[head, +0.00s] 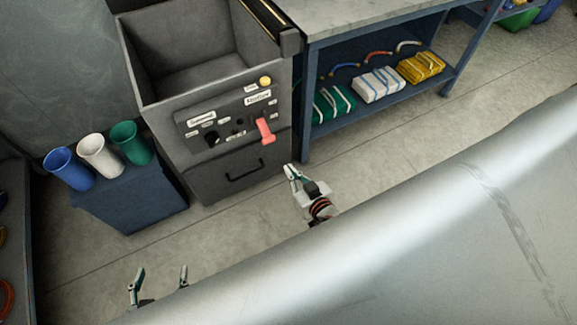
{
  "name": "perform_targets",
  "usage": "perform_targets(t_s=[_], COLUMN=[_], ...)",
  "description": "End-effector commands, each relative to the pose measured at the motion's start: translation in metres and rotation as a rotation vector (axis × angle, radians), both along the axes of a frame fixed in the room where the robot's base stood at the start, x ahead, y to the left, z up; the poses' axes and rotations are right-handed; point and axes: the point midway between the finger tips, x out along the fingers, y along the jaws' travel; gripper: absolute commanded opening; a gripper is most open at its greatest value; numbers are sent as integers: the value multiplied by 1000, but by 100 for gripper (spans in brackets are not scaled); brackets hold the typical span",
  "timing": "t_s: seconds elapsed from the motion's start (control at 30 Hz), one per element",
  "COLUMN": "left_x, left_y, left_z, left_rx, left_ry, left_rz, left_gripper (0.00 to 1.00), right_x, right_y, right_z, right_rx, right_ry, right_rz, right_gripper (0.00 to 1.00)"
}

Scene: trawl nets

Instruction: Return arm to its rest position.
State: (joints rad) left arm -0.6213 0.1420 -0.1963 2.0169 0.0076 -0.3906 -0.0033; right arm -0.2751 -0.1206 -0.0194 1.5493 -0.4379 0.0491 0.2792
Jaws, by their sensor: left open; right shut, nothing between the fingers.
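My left gripper (159,281) is at the bottom left, over the floor, with its two fingers apart and nothing between them. My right gripper (290,172) is near the middle, in front of the grey machine, with its fingers together and empty. It appears just right of the drawer handle and apart from the machine. A large pale metal surface fills the lower right and hides most of both arms.
Blue, white and green cups (100,155) stand on a blue stand (140,205). A shelf (385,112) with folded nets is at right. Floor (130,245) between is clear.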

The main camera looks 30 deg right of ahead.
Motion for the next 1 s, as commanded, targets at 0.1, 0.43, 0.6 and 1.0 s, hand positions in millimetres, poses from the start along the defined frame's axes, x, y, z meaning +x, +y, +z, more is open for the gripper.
perform_targets(t_s=[0.1, 0.43, 0.6, 1.0], left_x=[0, -4, -10, -7], left_y=[0, -1, -3, -3], left_z=[1, -2, -4, -3], left_rx=[0, -3, -4, -4], left_ry=[-1, 7, 17, 12], left_rz=[0, -1, -2, -3], left_gripper=[67, 67, 67, 67], right_x=[0, 0, -3, -66], right_y=[0, 0, -9, -86], right_z=[0, 0, 3, 47], right_rx=[0, 1, -43, -451], right_ry=[0, 0, 28, 359], right_rz=[0, 0, -4, 7], right_gripper=[0, 0, 0, 0])
